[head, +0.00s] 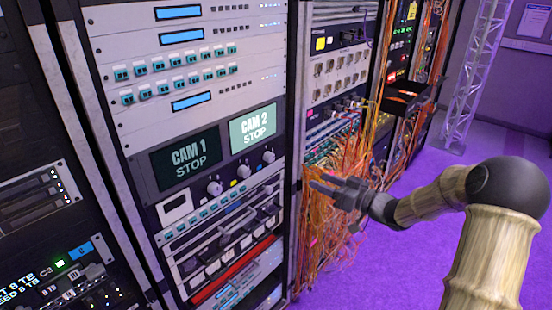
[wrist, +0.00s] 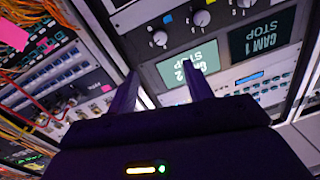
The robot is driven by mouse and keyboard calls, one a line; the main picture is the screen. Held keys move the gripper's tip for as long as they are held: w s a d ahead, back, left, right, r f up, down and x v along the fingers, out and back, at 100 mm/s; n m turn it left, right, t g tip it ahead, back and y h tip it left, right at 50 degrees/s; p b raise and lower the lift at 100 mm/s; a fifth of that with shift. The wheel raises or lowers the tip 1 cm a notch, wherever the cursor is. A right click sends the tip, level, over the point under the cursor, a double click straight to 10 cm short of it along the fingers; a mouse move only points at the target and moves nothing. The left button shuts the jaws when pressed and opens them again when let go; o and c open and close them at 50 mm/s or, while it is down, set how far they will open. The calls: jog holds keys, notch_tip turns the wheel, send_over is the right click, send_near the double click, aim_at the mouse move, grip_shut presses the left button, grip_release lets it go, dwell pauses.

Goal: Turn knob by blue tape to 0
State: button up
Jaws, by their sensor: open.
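Three grey knobs sit in a row below the CAM 1 and CAM 2 screens. The right-hand knob (head: 268,157) appears to be the one by the small blue tape; in the upside-down wrist view it is the left-hand knob (wrist: 160,38), with the blue tape (wrist: 168,19) beside it. The dial marks are too small to read. My gripper (head: 318,181) is open and empty, right of the knobs and in front of the orange cables. In the wrist view my gripper's fingers (wrist: 160,86) point towards the panel, apart from the knob.
A middle knob (head: 244,171) and a left knob (head: 215,187) sit close by, with yellow tape (head: 234,183) between them. Loose orange cables (head: 335,225) hang from the neighbouring rack. A dark open tray (head: 405,100) juts out farther back. Purple floor (head: 385,265) is clear at right.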

aim_at(272, 160)
jog(key=p+x, duration=0.3)
jog(key=x, duration=1.4)
jog(key=shift+a+p, duration=0.25)
jog(key=shift+p, duration=0.1)
jog(key=shift+f, duration=0.1)
jog(key=c, duration=1)
